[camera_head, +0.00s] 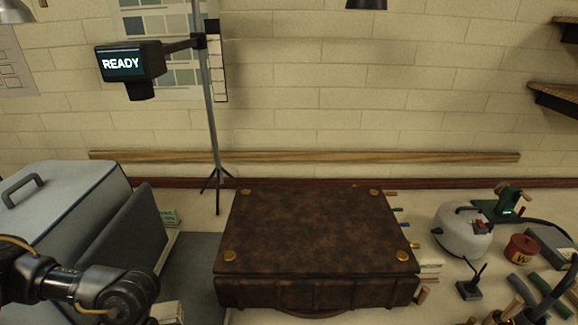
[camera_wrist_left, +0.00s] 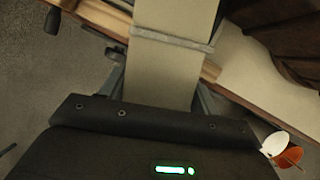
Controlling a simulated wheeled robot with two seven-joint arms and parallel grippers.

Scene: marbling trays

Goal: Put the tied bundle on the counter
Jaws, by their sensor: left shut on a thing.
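The tied bundle is a flat pale beige stack (camera_wrist_left: 163,78) with a light grey band (camera_wrist_left: 172,40) around it, seen in the left wrist view. My left gripper (camera_wrist_left: 160,92) is shut on its near end. The bundle extends away from the gripper, across a wooden edge (camera_wrist_left: 209,70) in the picture; whether it touches anything below is unclear. In the head view my left arm enters at the lower left, and its gripper is not clearly visible. The counter (camera_head: 425,208) is a pale surface along the wall. My right gripper is not in view.
A large brown leather-like case (camera_head: 315,235) fills the counter's middle. A grey box with a handle (camera_head: 70,190) stands left, near a thin stand with a READY display (camera_head: 122,63). A white kettle-like vessel (camera_head: 463,230), a red tin (camera_head: 521,248) and tools crowd the right.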

